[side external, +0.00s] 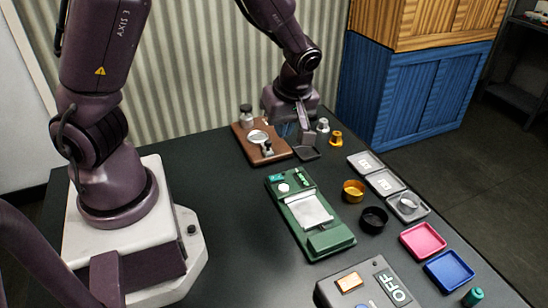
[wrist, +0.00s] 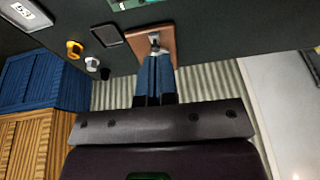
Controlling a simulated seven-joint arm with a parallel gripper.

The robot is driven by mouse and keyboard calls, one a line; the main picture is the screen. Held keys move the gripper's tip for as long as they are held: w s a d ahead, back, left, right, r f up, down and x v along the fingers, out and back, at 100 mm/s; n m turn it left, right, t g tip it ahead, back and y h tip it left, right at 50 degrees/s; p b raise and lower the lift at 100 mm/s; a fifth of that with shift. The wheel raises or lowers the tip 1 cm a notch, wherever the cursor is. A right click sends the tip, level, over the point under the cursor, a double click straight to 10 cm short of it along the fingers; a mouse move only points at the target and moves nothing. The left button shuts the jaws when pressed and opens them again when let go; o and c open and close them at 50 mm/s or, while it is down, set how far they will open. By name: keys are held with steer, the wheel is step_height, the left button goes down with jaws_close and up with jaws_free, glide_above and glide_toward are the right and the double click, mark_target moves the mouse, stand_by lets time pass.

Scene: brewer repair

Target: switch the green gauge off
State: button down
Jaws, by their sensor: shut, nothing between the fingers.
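The green gauge (side external: 328,240) lies on the dark table in the middle of the side view. It has a pale plate, a white round knob and small bright green parts at its far end. A green sliver, perhaps the gauge, shows at the top edge of the wrist view (wrist: 127,4). I cannot read its switch state. My gripper (wrist: 155,53) is shut, its blue fingers together and empty. It is over or beside the brown board (wrist: 168,38) at the back of the table, apart from the gauge. The board also shows in the side view (side external: 248,131).
The board carries a metal disc and small fittings. A grey box with an OFF label (side external: 393,288) stands at the front. Yellow (side external: 354,190) and black (side external: 374,217) cups, pink (side external: 423,240) and blue (side external: 449,270) trays lie right of the gauge. Blue cabinets (side external: 415,95) stand behind.

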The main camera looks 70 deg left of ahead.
mark_target(272, 176)
steer(key=x, duration=0.8)
steer(key=d+x, duration=0.1)
steer(key=x, duration=0.4)
steer(key=shift+f, duration=0.15)
steer(key=shift+s+f, duration=0.1)
steer(key=shift+f, duration=0.35)
